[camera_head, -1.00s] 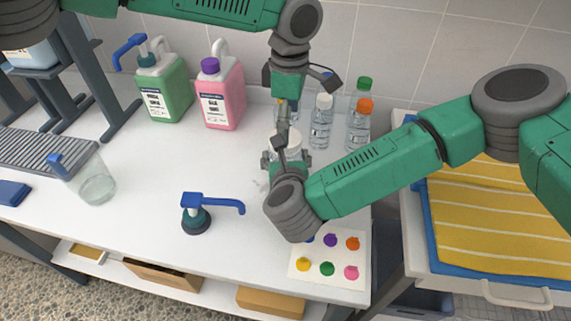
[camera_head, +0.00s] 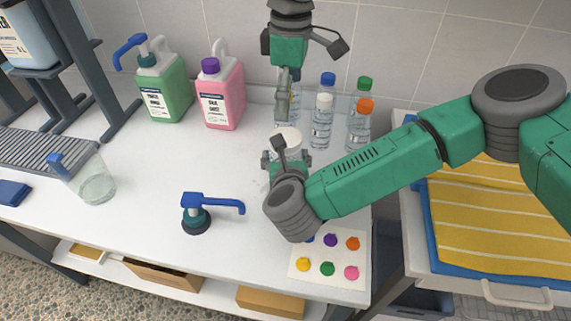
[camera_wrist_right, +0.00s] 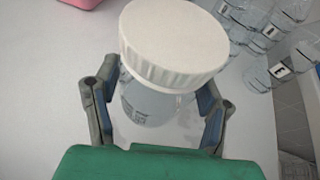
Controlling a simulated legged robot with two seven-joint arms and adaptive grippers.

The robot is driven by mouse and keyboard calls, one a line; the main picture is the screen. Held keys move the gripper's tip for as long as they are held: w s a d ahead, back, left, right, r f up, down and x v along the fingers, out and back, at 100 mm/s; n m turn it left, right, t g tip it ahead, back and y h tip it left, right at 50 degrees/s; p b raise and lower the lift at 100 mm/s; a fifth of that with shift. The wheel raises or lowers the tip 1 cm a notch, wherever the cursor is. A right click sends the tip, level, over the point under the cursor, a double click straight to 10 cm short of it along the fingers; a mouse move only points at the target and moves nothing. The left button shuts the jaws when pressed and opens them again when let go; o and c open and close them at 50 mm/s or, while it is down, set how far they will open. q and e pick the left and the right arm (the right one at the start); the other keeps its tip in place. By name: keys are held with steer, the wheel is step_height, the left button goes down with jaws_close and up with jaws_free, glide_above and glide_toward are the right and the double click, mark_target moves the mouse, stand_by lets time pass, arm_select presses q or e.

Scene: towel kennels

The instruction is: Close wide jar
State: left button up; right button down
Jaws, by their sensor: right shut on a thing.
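The wide jar (camera_wrist_right: 147,103) is clear, with a broad white ribbed lid (camera_wrist_right: 172,40) resting on its top in the right wrist view. The thread under the lid is hidden, so I cannot tell how tightly it sits. In the head view the white lid (camera_head: 288,134) shows just beyond my right gripper (camera_head: 284,158), whose arm hides most of the jar. My right gripper is shut around the jar's sides, below the lid.
Several clear bottles with coloured caps (camera_head: 322,125) stand right of the jar. A pink jug (camera_head: 222,98) and a green jug (camera_head: 166,92) stand at the back left.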

steer(key=shift+f, duration=0.1)
arm_select(q)
step_height(320, 180, up, 6)
steer(key=shift+w, duration=0.1)
steer(key=shift+d, duration=0.1)
arm_select(e)
steer(key=shift+c, duration=1.3)
jaws_free()
steer(key=shift+s, duration=0.1)
steer(key=v, duration=1.1)
steer(key=shift+s, duration=0.35)
steer(key=shift+d, duration=0.1)
